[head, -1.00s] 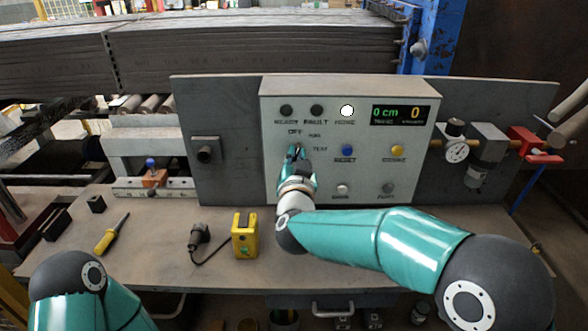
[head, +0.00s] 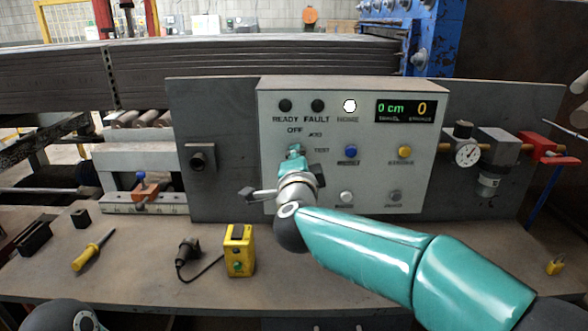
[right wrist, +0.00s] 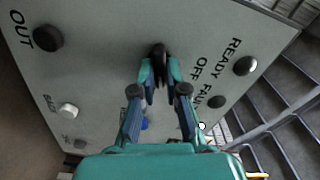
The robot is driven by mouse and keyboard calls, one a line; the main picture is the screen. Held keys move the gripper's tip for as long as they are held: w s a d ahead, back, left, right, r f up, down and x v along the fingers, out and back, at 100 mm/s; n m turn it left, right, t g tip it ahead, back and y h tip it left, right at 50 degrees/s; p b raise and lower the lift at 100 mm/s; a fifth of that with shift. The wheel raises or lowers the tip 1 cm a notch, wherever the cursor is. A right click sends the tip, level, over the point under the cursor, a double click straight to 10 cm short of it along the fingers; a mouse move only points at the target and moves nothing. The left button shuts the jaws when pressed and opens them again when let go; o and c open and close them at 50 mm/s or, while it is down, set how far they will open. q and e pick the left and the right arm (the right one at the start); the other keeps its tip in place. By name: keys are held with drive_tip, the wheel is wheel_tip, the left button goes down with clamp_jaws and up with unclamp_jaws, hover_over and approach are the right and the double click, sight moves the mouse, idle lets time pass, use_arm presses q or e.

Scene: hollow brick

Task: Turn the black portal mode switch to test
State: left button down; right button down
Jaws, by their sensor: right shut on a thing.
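The black portal mode switch (right wrist: 158,50) is on the grey control panel (head: 425,180). It is mostly hidden in the head view, below the OFF label and left of the TEST label. My right gripper (right wrist: 160,68) is shut on the switch, with one teal finger on each side. In the head view the right gripper (head: 294,152) reaches the panel from below and looks rolled, with its linkage sticking out to the sides. Which label the switch points to cannot be told. My left gripper is out of view.
A blue button (head: 351,151) and a yellow button (head: 404,151) are right of the switch. The lit white lamp (head: 349,105) is above. On the bench lie a yellow screwdriver (head: 92,251), a yellow box (head: 239,252) and a black plug (head: 189,248) with a cable.

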drive_tip(key=shift+d+f+m+b, duration=0.1)
drive_tip(key=shift+f+m+b, duration=0.1)
drive_tip(key=shift+m+b, duration=0.5)
drive_tip(key=shift+f+m+b, duration=0.15)
drive_tip(key=shift+m+b, duration=0.15)
drive_tip(key=shift+m, duration=0.8)
drive_tip(key=c, duration=1.2)
unclamp_jaws()
drive_tip(key=shift+r, duration=0.1)
drive_tip(key=shift+s+r, duration=0.1)
drive_tip(key=s, duration=1.1)
drive_tip(key=shift+s, duration=0.35)
drive_tip(key=shift+f, duration=0.2)
